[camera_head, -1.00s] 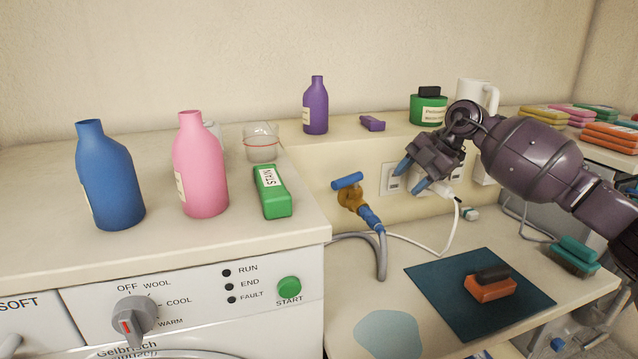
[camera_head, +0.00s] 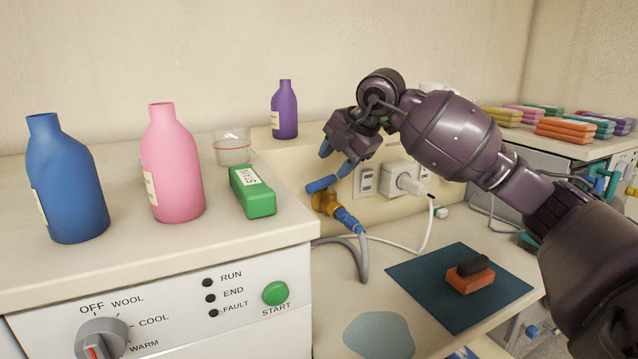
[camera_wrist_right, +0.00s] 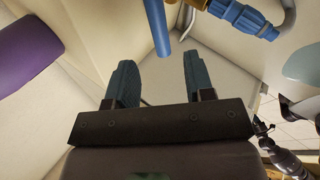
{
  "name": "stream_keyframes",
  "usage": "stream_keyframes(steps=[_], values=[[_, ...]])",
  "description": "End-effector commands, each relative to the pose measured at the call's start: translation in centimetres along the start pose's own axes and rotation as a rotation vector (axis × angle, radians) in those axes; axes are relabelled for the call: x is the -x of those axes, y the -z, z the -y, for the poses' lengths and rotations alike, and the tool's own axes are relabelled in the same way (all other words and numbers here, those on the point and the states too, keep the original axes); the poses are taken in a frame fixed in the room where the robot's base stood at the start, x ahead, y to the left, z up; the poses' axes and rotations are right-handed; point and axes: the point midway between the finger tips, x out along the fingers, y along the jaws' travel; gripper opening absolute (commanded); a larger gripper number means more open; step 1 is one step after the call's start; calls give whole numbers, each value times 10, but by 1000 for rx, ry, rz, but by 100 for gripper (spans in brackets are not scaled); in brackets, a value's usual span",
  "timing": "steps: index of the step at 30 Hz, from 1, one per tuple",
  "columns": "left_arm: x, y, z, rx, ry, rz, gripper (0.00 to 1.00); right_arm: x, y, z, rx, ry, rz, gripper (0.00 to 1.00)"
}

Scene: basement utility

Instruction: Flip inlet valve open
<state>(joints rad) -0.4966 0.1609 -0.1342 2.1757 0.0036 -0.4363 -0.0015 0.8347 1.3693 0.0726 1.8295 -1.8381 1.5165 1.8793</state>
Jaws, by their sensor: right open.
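The inlet valve is a brass tap (camera_head: 325,203) on the wall beside the washing machine, with a blue lever handle (camera_head: 321,184) lying roughly crosswise on it. A blue hose fitting (camera_head: 347,220) runs down from the tap to a grey hose. My right gripper (camera_head: 335,158) is open and empty, just above and to the right of the handle, apart from it. In the right wrist view the blue handle (camera_wrist_right: 157,27) points down toward the gap between the open fingers (camera_wrist_right: 158,78), beyond their tips. My left gripper is not in view.
Wall sockets with a white plug (camera_head: 404,181) sit right of the valve. The washing machine's top (camera_head: 110,262) holds blue and pink bottles and a green box (camera_head: 252,192). A purple bottle (camera_head: 285,110) stands on the ledge. A dark mat (camera_head: 430,287) lies on the counter below.

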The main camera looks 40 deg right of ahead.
Motion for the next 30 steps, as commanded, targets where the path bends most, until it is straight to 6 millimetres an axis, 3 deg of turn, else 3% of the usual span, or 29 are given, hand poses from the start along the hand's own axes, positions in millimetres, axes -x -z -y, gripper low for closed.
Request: stream_keyframes(steps=[1, 9, 24, 30], values=[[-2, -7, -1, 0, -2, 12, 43, -17, 0, 3, -1, 9, -4, 48], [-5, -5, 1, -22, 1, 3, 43, -53, 0, 2, 0, 5, -2, 48], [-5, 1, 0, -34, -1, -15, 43, -62, 0, 0, 1, -1, 0, 48], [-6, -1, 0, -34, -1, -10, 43, -63, 0, 0, 1, -1, 0, 19]])
